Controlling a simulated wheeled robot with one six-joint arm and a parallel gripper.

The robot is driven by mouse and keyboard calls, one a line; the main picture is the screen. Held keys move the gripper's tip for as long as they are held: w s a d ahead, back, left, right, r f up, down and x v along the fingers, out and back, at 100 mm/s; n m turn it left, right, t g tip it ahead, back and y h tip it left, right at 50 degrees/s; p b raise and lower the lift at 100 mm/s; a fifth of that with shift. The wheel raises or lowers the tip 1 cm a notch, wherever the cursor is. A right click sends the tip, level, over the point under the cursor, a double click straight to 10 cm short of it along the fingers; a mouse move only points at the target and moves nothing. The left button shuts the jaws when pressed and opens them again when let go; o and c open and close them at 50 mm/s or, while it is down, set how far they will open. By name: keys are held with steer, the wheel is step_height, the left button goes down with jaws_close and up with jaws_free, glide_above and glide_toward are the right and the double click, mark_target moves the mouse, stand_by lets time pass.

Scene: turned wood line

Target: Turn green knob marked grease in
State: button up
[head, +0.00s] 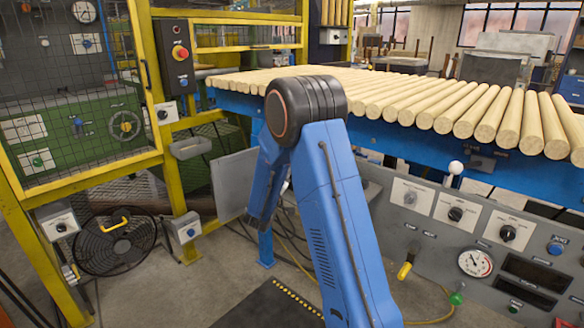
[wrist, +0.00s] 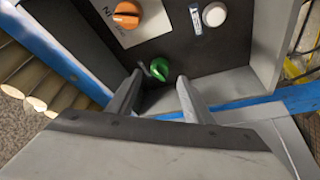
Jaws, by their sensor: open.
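In the wrist view a green knob (wrist: 160,69) sits on the dark face of a control box (wrist: 185,55), near its lower edge. My gripper (wrist: 160,79) is open, its two grey fingers spread to either side of the knob in the picture. The knob shows between the fingertips, and I cannot tell whether they touch it. No marking on it can be read. In the head view my blue arm bends down behind its own elbow, and the jaws cannot be made out there.
An orange knob (wrist: 127,15) on a pale plate and a white button (wrist: 214,14) share the box face. The box has raised grey side walls. A conveyor of wooden rods (head: 480,110) runs behind my arm. A yellow-framed fence (head: 150,80) stands left, a switch panel (head: 440,240) right.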

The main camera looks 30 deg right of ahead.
steer(key=v, duration=1.3)
steer(key=shift+f, duration=0.1)
